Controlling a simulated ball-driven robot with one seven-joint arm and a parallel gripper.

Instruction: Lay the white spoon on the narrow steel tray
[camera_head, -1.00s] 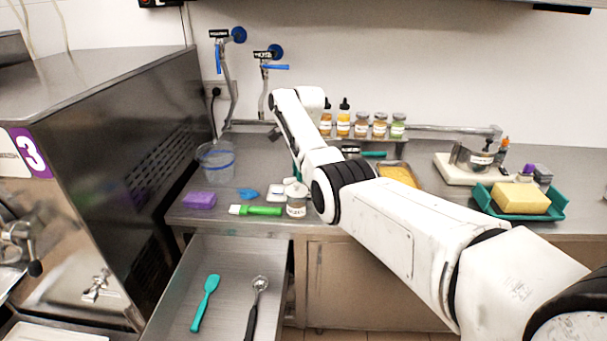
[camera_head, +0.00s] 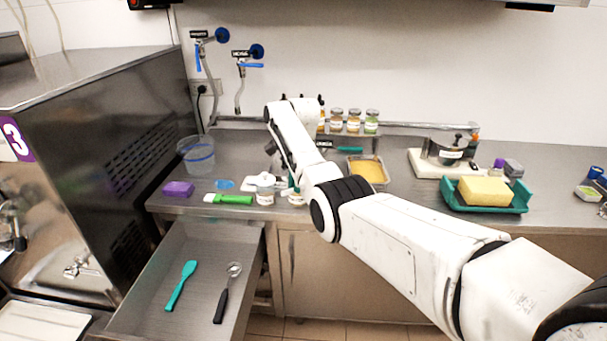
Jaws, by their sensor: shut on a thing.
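My arm reaches over the steel counter, and its wrist folds down behind the forearm. My gripper (camera_head: 273,150) is a small dark shape above the counter, partly hidden by my arm. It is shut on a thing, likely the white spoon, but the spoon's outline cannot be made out. A small steel tray (camera_head: 386,182) with yellow contents stands to the right of my wrist. I cannot tell whether it is the narrow tray, and no other narrow tray shows clearly.
A clear bucket (camera_head: 197,155) is behind. An open drawer (camera_head: 205,275) holds a teal spatula (camera_head: 181,285) and a scoop (camera_head: 221,305). A teal tray (camera_head: 500,207) is right.

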